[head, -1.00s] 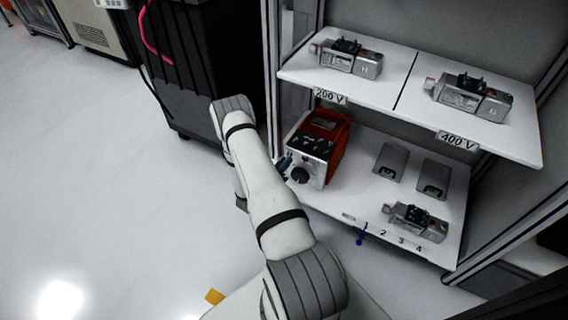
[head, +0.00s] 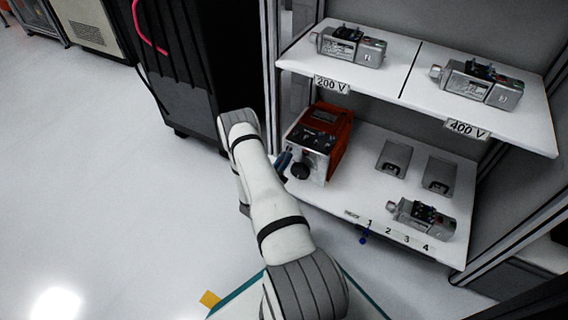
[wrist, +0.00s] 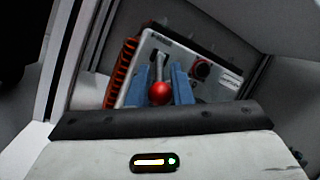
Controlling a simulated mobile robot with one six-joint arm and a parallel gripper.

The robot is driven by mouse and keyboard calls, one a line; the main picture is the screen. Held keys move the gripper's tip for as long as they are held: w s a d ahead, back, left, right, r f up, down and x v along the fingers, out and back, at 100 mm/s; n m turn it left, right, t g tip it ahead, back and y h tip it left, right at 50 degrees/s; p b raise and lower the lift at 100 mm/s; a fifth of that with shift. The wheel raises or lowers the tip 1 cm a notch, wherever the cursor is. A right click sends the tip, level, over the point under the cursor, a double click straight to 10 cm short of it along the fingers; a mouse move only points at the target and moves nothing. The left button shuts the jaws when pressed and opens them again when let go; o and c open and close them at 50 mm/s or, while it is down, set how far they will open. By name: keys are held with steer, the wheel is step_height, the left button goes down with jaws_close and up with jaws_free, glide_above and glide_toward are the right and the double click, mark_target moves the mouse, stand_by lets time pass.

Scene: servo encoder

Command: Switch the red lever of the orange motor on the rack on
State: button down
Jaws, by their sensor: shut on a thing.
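The orange motor (head: 338,140) stands on the left of the lower rack shelf, with a grey front panel and a dark knob. In the wrist view its panel (wrist: 196,92) faces my gripper. The red lever (wrist: 160,94) has a round red ball end on a metal stem rising from a slot in the panel. My gripper (wrist: 171,88) has its blue fingers on both sides of the lever, shut on it. In the head view my gripper (head: 283,163) is at the motor's left front, mostly hidden by my arm; the lever cannot be seen there.
The upper shelf (head: 396,65) holds two grey motors, with 200 V and 400 V labels. On the lower shelf (head: 376,195), a grey motor (head: 421,217) sits by numbers 1 to 4, near two grey recessed plates (head: 394,158). A black cabinet (head: 195,70) stands left of the rack.

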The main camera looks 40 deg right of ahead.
steer(key=c, duration=1.4)
jaws_free()
steer(key=shift+o, duration=0.2)
steer(key=p+v, duration=0.2)
steer(key=v, duration=0.5)
steer(key=shift+a+f, duration=0.15)
steer(key=shift+a, duration=0.2)
steer(key=shift+s, duration=0.1)
